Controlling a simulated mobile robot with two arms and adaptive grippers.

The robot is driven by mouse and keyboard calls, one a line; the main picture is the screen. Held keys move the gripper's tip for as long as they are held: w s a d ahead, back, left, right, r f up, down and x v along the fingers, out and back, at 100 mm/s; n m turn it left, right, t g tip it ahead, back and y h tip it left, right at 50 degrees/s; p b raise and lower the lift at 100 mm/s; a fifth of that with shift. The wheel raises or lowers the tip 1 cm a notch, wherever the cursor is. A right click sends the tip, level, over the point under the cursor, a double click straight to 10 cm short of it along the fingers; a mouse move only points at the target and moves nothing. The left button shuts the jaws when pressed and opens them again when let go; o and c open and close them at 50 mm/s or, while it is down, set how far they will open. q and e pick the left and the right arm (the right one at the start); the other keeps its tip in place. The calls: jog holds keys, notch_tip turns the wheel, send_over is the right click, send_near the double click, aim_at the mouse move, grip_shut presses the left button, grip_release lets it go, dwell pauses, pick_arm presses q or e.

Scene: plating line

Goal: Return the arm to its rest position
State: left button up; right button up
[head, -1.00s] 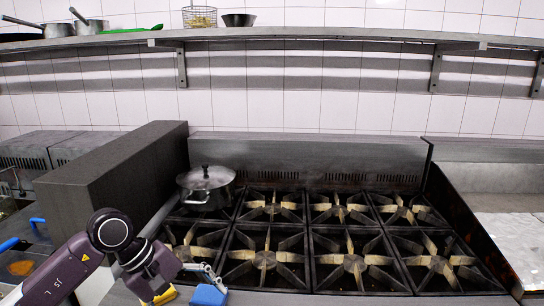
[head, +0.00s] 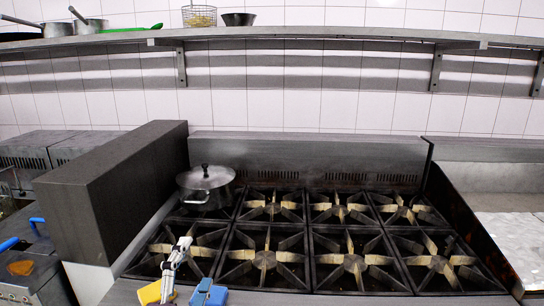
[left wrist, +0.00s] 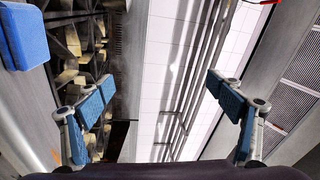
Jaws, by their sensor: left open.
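My left gripper (head: 176,258) shows at the bottom of the head view, at the front left edge of the stove. Only grey finger parts show there, between a yellow block (head: 149,294) and a blue block (head: 208,294), overlapping the yellow one. In the left wrist view the left gripper (left wrist: 158,84) is open, its two blue-padded fingers wide apart with nothing between them. The rest of the left arm is out of the head view. My right gripper is in neither view.
A lidded pot (head: 206,188) stands on the stove's back left burner. The other burners of the stove (head: 350,262) are bare. A dark panel (head: 110,180) rises left of the stove. A wall shelf (head: 330,34) holds pans, a basket and a bowl.

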pick_arm(q)
jog(key=s+a+f+n+g+y, duration=0.2)
jog(key=f+n, duration=0.2)
jog(key=f, duration=0.2)
jog(key=s+a+f+n+g+y, duration=0.2)
jog(key=s+a+f+n+g, duration=0.1)
jog(key=f, duration=0.3)
jog(key=s+f+n+g+h, duration=0.1)
jog(key=s+f+n+g, duration=0.4)
jog(key=s+f, duration=0.55)
jog(key=s+f+n+g, duration=0.3)
jog(key=s+f+g, duration=0.35)
jog(key=s, duration=0.75)
notch_tip(320, 180, down, 28)
jog(key=s, duration=0.3)
jog(key=s+a+f+g, duration=0.2)
jog(key=s+f, duration=1.2)
jog(key=s, duration=0.2)
jog(key=shift+a+f, duration=0.15)
jog(key=shift+f, duration=0.25)
